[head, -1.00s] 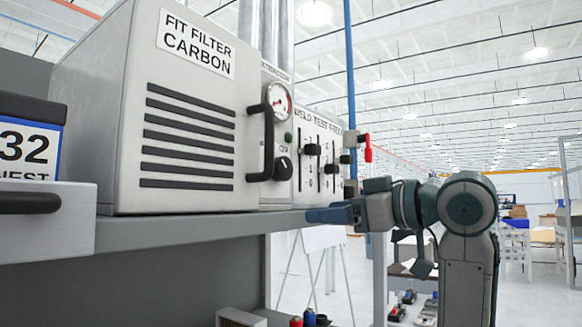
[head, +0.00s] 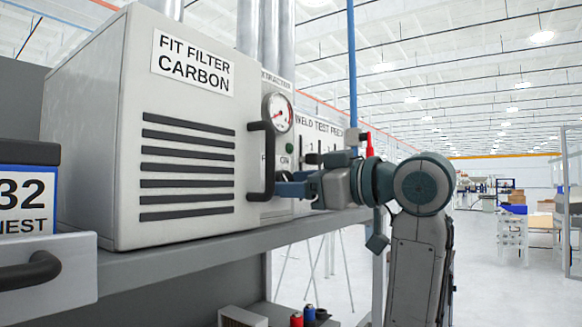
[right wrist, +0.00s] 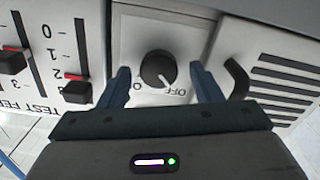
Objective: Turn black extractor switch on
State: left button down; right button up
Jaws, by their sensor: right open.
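The black extractor switch (right wrist: 158,69) is a round knob on a pale panel. In the right wrist view, which shows the panel upside down, its pale pointer mark is on the side of the OFF label. My right gripper (right wrist: 158,85) is open, with one blue finger on each side of the knob; contact cannot be told. In the head view my right gripper (head: 290,186) is at the extractor panel (head: 277,100), beside the black handle, and it hides the knob. My left gripper is not in view.
The carbon filter box (head: 90,130) with its black handle (head: 262,160) stands left of the panel. The weld test panel (head: 318,127) with sliders is to the right. The grey shelf (head: 190,255) lies below my gripper.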

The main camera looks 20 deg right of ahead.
jog(key=shift+w+a, duration=0.2)
jog(key=shift+w, duration=0.2)
jog(key=c, duration=1)
